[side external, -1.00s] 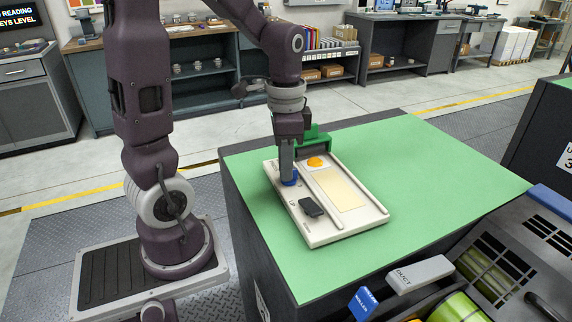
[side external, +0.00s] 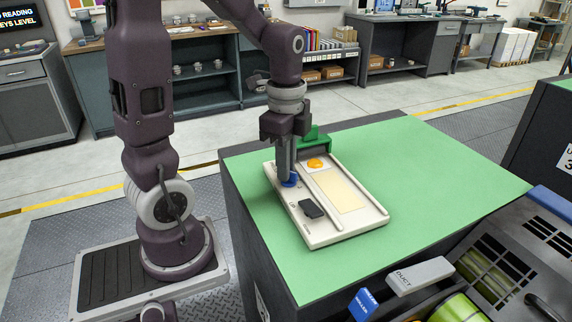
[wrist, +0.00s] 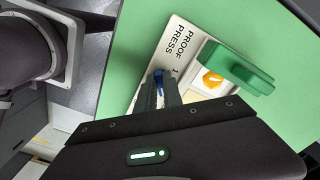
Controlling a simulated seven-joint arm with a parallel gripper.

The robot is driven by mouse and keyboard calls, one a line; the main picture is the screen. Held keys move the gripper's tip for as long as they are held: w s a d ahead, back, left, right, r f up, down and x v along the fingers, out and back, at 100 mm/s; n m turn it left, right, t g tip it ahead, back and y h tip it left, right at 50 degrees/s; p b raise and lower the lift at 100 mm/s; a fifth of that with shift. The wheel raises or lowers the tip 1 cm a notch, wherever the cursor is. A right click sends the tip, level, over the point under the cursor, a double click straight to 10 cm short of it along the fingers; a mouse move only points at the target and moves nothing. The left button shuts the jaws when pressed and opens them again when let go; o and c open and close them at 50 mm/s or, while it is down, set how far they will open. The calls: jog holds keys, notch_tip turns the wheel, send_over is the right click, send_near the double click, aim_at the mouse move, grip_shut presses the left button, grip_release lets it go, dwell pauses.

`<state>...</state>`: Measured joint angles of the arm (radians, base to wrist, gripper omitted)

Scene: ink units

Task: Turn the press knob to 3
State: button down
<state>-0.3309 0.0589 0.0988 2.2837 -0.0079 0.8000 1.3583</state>
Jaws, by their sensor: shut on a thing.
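The proof press (side external: 318,236) is a cream flat unit on the green bench top, with a pale yellow panel and a green bar (side external: 316,141) at its back end. The blue press knob (side external: 290,181) is at its left edge. My gripper (side external: 288,178) points down from above and is shut on the knob. The fingers and the knob's blue edge also show in the wrist view (wrist: 158,76). A "1" mark shows near the fingers in the wrist view; the knob's pointer and other numbers are hidden or too small to read.
An orange ink blob (side external: 315,163) sits on a white square beside the knob. A black block (side external: 311,208) lies on the press nearer the front. The green bench top (side external: 440,190) is clear to the right. A machine with grey and blue levers stands at the lower right.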

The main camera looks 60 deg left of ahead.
dwell(0.4)
jog(key=c, duration=1.5)
grip_release()
notch_tip(320, 180, up, 7)
jog(key=shift+r, duration=0.1)
jog(key=s+d+n+t, duration=0.2)
jog(key=s+d+n, duration=0.1)
jog(key=s+d+r+n+t, duration=0.1)
jog(key=s+d+n, duration=0.2)
jog(key=d+n, duration=0.1)
jog(key=s+d+r+n+t, duration=0.1)
jog(key=s+d+n+t, duration=0.1)
jog(key=s+d+n, duration=0.1)
jog(key=shift+s+d+n+t, duration=0.1)
jog(key=shift+d+n+t, duration=0.1)
jog(key=shift+n+t, duration=0.1)
